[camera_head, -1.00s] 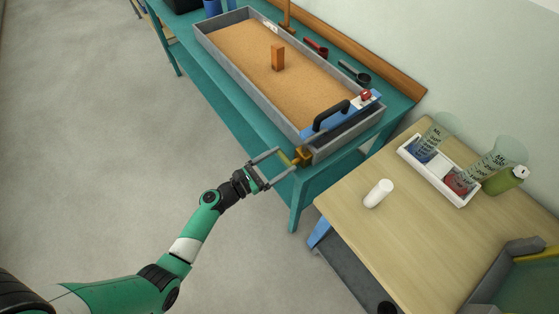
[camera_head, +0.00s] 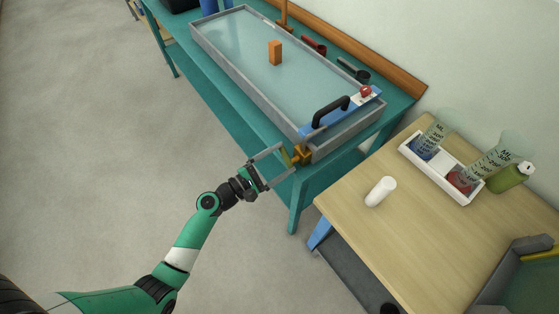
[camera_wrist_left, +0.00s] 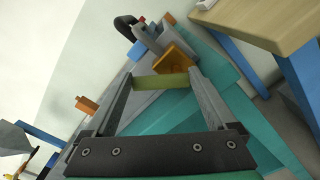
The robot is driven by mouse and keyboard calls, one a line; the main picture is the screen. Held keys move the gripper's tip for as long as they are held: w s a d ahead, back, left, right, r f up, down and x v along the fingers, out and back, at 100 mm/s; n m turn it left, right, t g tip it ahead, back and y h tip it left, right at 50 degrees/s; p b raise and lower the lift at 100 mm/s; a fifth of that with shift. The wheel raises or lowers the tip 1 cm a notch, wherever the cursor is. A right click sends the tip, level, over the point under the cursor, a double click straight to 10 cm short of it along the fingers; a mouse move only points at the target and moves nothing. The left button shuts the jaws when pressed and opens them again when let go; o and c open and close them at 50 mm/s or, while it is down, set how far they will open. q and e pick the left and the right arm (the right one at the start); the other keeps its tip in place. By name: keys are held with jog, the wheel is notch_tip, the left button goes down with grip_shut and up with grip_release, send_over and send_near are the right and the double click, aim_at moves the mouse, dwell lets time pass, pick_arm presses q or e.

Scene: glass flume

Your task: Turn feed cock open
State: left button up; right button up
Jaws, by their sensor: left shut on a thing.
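The feed cock (camera_head: 303,154) is a brass-coloured fitting at the near end of the grey flume tray (camera_head: 250,87). Its olive-yellow lever (camera_head: 286,158) lies between the fingertips of my left gripper (camera_head: 287,157). In the left wrist view the lever (camera_wrist_left: 160,82) spans from one finger to the other, with the brass body (camera_wrist_left: 178,58) just beyond. My left gripper (camera_wrist_left: 162,78) is shut on the lever. The tray holds a pale bluish, clear layer that looks like water, with an upright orange block (camera_head: 275,53) in it.
A blue gate with a black handle (camera_head: 331,112) and red knob (camera_head: 366,91) crosses the tray's near end.

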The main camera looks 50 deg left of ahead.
pick_arm(q)
jog(key=m, duration=0.2)
jog(key=d+m+b, duration=0.1)
jog(key=shift+m, duration=0.4)
jog(key=shift+d+r+m+b, duration=0.15)
jog(key=shift+m+b, duration=0.35)
jog(key=shift+m, duration=0.5)
jog(key=shift+d+m+b, duration=0.2)
jog(key=shift+m+b, duration=0.3)
jog(key=shift+m, duration=0.5)
jog(key=shift+s, duration=0.1)
jog(key=o, duration=1.1)
jog(key=shift+c, duration=0.2)
jog(key=s+a, duration=0.1)
jog(key=s, duration=1)
jog(key=shift+s, duration=0.3)
